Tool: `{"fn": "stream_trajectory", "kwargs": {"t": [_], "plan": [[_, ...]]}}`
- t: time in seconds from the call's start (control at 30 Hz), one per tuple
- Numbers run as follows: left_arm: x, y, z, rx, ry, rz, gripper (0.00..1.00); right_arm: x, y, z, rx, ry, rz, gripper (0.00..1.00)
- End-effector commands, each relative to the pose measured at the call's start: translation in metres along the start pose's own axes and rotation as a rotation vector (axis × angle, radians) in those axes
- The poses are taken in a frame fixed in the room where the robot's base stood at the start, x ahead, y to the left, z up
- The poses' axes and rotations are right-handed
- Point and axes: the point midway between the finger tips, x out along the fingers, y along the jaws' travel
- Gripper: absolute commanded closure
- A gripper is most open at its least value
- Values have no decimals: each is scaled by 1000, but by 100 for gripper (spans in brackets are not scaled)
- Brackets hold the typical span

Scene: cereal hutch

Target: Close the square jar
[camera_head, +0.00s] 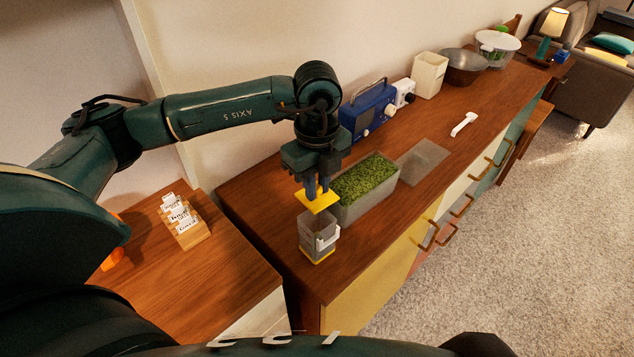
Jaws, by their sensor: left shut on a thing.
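The square jar (312,242) stands upright on the hutch top near its left front end. It is clear, with a white clip on its side and a yellow band at its base. My left gripper (316,192) points down and is shut on the yellow square lid (318,202). The lid is just above the jar's mouth and looks slightly turned against it. My right gripper is not in view.
A grey sheet (422,160) and a white handle-like item (463,124) lie further right. A wooden card holder (184,222) is on the lower left cabinet.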

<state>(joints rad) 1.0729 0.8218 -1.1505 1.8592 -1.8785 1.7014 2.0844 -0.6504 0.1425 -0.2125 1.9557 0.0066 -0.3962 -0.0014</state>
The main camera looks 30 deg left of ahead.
Motion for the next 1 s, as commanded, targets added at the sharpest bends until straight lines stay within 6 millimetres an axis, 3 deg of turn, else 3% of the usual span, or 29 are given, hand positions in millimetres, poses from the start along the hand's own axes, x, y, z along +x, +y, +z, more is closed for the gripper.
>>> {"fn": "stream_trajectory", "kwargs": {"t": [0.27,0.73,1.0], "plan": [[7,0,0,-39,0,0,100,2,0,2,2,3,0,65],[48,0,0,-36,1,1,100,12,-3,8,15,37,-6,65],[56,0,0,-36,0,0,100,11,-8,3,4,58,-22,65]]}}
